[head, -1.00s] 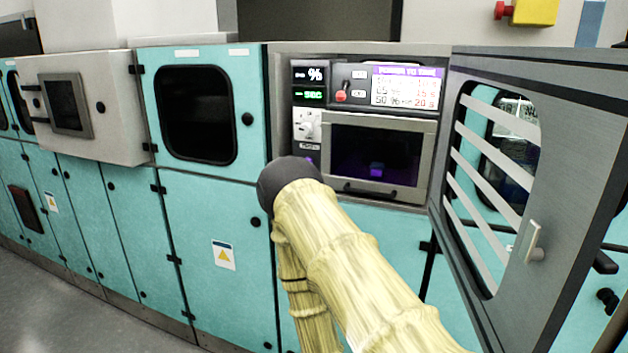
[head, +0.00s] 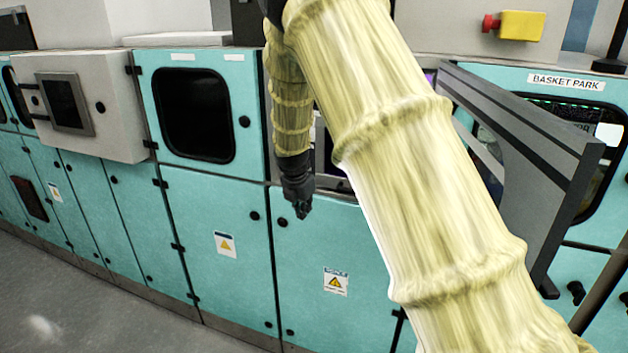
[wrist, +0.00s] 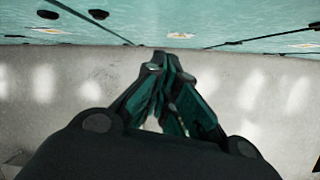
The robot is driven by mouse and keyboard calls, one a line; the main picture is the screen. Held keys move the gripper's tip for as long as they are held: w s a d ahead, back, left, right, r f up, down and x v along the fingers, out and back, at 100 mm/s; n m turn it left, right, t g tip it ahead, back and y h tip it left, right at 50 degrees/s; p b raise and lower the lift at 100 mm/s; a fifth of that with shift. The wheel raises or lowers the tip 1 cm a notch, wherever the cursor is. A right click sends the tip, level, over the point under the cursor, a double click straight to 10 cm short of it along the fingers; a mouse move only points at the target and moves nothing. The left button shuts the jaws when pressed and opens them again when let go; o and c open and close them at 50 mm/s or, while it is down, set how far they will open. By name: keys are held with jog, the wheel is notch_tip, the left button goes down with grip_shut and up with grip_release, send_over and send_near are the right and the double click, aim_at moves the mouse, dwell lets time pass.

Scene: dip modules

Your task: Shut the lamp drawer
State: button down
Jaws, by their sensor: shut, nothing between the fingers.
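The lamp drawer is probably the grey-framed front with a dark window, in the bay behind my arm. Only a narrow strip of that bay (head: 333,168) shows in the head view, so I cannot tell how far out the drawer is. My gripper (head: 301,210) hangs fingers down in front of the teal lower door, just below and left of that strip. It is shut and empty. In the wrist view its closed dark fingers (wrist: 166,62) show above grey floor, with no drawer visible there.
A teal door with a dark window (head: 195,115) is left of the bay. The teal lower door (head: 345,245) carries a warning label. Grey floor (head: 90,310) is clear at lower left.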

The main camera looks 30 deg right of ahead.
notch_tip(320, 180, up, 11)
jog(key=w+d+n+p, duration=0.1)
jog(key=w+d+n, duration=0.1)
jog(key=w+n, duration=0.1)
jog(key=shift+h, duration=0.3)
jog(key=shift+w+d+f+p, duration=0.9)
jog(key=shift+f+p, duration=0.3)
jog(key=shift+f, duration=0.25)
jog(key=shift+w+d+f+p, duration=0.65)
jog(key=shift+d+f+p, duration=0.4)
jog(key=shift+f, duration=0.45)
jog(key=shift+w+d+f+p, duration=0.85)
jog(key=shift+f+p, duration=0.45)
jog(key=shift+f, duration=0.15)
